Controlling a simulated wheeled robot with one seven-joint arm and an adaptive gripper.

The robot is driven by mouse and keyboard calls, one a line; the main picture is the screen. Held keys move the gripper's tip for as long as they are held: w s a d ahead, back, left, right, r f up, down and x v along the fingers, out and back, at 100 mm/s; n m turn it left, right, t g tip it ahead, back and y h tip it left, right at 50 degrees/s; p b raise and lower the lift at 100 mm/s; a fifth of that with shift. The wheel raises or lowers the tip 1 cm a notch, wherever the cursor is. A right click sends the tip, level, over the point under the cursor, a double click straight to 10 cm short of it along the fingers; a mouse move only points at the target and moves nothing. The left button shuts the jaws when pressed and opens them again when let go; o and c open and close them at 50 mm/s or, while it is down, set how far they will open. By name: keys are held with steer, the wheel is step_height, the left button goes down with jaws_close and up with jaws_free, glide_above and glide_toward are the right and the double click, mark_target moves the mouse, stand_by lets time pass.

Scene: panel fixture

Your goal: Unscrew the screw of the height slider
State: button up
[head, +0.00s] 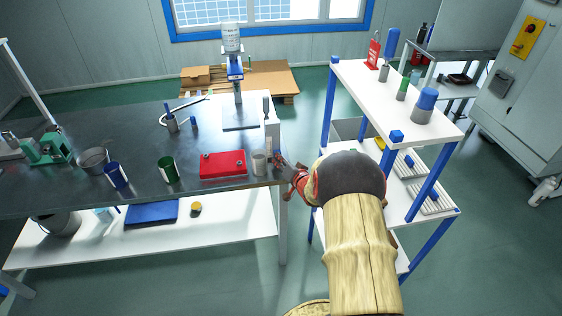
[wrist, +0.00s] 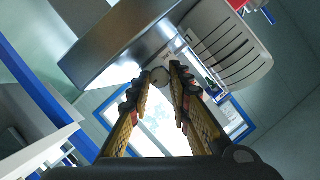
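My gripper (head: 280,164) is at the right end of the dark workbench, close beside a white upright fixture (head: 272,130). In the wrist view my gripper (wrist: 161,76) has its two yellow-and-black fingers apart. A small round grey piece (wrist: 160,75), perhaps the screw head, shows between the fingertips. I cannot tell whether the fingers touch it. A grey metal block-like part (wrist: 115,45) and a white slotted housing (wrist: 230,52) lie just beyond the fingers. The height slider cannot be made out for certain in either view.
A blue-and-white shelf (head: 352,88) stands close on the right of my arm. Open floor lies in front.

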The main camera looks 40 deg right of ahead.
jaws_close()
steer(key=shift+n, duration=0.3)
steer(key=shift+w+a+n+g+h+b, duration=0.1)
steer(key=shift+a+n+g+h+b, duration=0.1)
steer(key=shift+n+g+h+b, duration=0.6)
steer(key=shift+a+f+n+h+b, duration=0.1)
steer(key=shift+n+h+b, duration=0.2)
steer(key=shift+n+b, duration=0.65)
steer(key=shift+n+g+h+b, duration=0.55)
steer(key=shift+n+b, duration=0.25)
steer(key=shift+n, duration=0.25)
steer(key=shift+o, duration=2.1)
jaws_free()
steer(key=shift+w, duration=0.1)
steer(key=shift+r, duration=0.2)
